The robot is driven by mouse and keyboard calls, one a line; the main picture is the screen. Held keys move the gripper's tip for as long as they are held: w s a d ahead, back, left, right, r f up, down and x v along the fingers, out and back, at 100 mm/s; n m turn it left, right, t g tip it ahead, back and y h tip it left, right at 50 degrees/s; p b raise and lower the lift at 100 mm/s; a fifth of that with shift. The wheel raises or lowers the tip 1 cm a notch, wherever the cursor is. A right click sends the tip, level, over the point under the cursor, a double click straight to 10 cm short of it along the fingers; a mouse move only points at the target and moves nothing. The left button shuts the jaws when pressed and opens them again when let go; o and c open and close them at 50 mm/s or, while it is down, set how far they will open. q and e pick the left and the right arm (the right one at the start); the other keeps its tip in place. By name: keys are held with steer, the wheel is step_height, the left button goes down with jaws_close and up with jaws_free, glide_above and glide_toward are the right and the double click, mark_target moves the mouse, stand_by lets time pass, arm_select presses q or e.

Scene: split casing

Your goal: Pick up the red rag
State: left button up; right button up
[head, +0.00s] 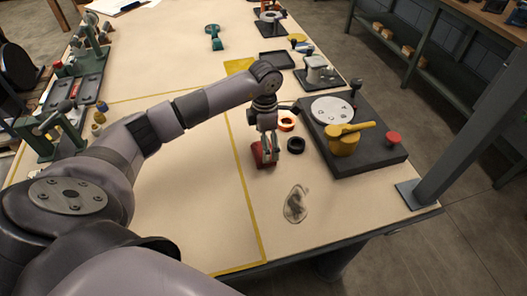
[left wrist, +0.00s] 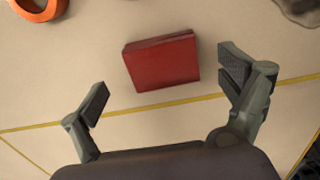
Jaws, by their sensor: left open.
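The red rag (head: 259,158) looks like a flat folded red block and lies on the table near the yellow line, partly hidden by my gripper in the head view. In the left wrist view the red rag (left wrist: 161,63) lies ahead of and between the two spread fingers, apart from both. My left gripper (head: 269,152) points down over the rag, open and empty. Its fingers also show in the left wrist view (left wrist: 165,84). My right gripper is in neither view.
A dark fixture plate with a yellow clamp (head: 343,142) stands to the right.

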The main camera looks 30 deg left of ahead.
arm_select(q)
steer(key=shift+d+f+p, duration=0.1)
steer(key=shift+f+p, duration=0.2)
steer(key=shift+f, duration=1.5)
steer(key=c, duration=1.2)
